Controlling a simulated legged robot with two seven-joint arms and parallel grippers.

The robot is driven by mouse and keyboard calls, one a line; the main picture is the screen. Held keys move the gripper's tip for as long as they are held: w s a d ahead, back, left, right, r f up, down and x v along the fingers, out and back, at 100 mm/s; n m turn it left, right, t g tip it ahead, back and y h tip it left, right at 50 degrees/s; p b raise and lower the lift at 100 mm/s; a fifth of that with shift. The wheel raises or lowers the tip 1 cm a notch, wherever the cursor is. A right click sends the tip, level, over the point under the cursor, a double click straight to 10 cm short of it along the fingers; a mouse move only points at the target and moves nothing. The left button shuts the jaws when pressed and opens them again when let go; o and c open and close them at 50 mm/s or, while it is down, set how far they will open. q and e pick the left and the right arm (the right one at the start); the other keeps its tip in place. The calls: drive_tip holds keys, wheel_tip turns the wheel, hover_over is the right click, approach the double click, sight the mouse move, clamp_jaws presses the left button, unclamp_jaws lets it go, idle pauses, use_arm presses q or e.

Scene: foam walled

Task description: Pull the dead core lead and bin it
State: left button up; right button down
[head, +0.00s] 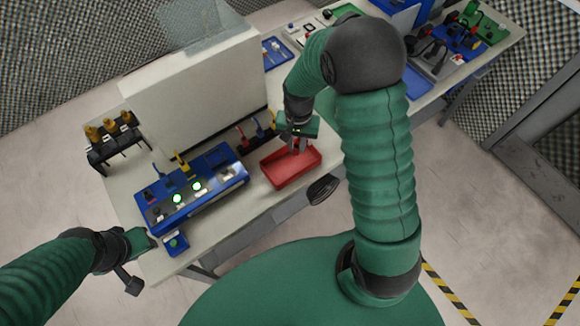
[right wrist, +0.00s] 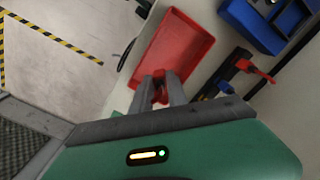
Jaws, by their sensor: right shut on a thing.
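My right gripper (head: 297,146) is over the red tray (head: 275,179), near its back edge. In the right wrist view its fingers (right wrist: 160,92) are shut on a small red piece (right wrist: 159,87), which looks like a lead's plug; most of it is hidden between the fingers. The red tray (right wrist: 172,48) looks empty where it shows.
A dark rack (head: 255,139) with red, blue and yellow pieces stands behind the tray. A white upright board (head: 200,95) closes off the back. A small blue box with a green button (head: 175,243) sits in front of the panel. A stand with orange-yellow tops (head: 110,130) is at far left.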

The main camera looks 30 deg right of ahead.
drive_tip(key=shift+s+d, duration=0.1)
drive_tip(key=c, duration=1.2)
unclamp_jaws()
drive_tip(key=shift+c, duration=0.2)
drive_tip(key=shift+a, duration=0.2)
wheel_tip(320, 180, up, 17)
drive_tip(key=b, duration=0.1)
drive_tip(key=shift+d+f, duration=0.15)
drive_tip(key=s+a+f+n+t+b, duration=0.1)
drive_tip(key=s+a+f+n, duration=0.3)
drive_tip(key=f, duration=0.2)
drive_tip(key=s+a+f+n+t+b, duration=0.1)
drive_tip(key=s+a+f+n, duration=0.2)
drive_tip(key=s+f+n, duration=0.1)
drive_tip(key=shift+s+a+f+t, duration=0.4)
drive_tip(key=shift+s+f, duration=0.25)
drive_tip(key=shift+f, duration=0.2)
